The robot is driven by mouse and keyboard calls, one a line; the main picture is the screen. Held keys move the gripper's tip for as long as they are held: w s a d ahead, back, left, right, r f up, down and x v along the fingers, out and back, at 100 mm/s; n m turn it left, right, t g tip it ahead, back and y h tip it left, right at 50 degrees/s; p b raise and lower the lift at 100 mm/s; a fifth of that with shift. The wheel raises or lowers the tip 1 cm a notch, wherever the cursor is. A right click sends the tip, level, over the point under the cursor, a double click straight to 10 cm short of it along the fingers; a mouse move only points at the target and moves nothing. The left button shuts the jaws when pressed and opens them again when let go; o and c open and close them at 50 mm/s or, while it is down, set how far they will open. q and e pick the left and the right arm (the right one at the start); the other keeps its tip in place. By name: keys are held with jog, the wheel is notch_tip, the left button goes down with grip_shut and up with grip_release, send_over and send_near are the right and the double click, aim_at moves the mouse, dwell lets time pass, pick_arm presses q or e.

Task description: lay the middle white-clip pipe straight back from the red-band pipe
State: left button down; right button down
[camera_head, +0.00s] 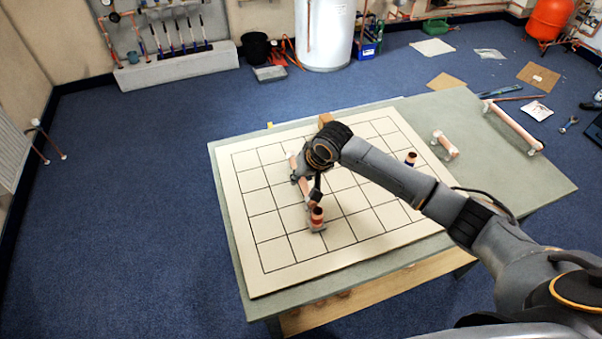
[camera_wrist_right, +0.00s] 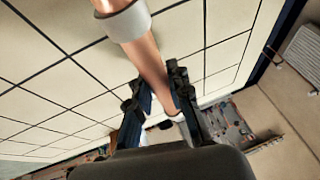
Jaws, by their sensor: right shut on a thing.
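My right gripper (camera_head: 309,179) is over the gridded board and shut on a copper pipe with white clips (camera_head: 304,188). In the right wrist view the gripper (camera_wrist_right: 157,88) has its fingers on both sides of this white-clip pipe (camera_wrist_right: 146,56), and a white clip (camera_wrist_right: 128,22) shows on it. The red-band pipe (camera_head: 317,214) stands up as a short stub on the board, at the near end of the held pipe. I cannot tell whether the two touch. My left gripper is not in view.
The gridded board (camera_head: 277,253) lies on a grey-green table (camera_head: 540,186). A short white-clip pipe (camera_head: 446,146) and a long one (camera_head: 513,128) lie on the table's right. The board's left squares are clear.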

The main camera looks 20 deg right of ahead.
jog(key=shift+f, duration=0.6)
jog(key=shift+f, duration=0.35)
jog(key=c, duration=1.2)
grip_release()
jog(key=shift+o, duration=0.2)
notch_tip(320, 180, up, 9)
jog(key=p, duration=0.9)
jog(key=shift+p, duration=0.35)
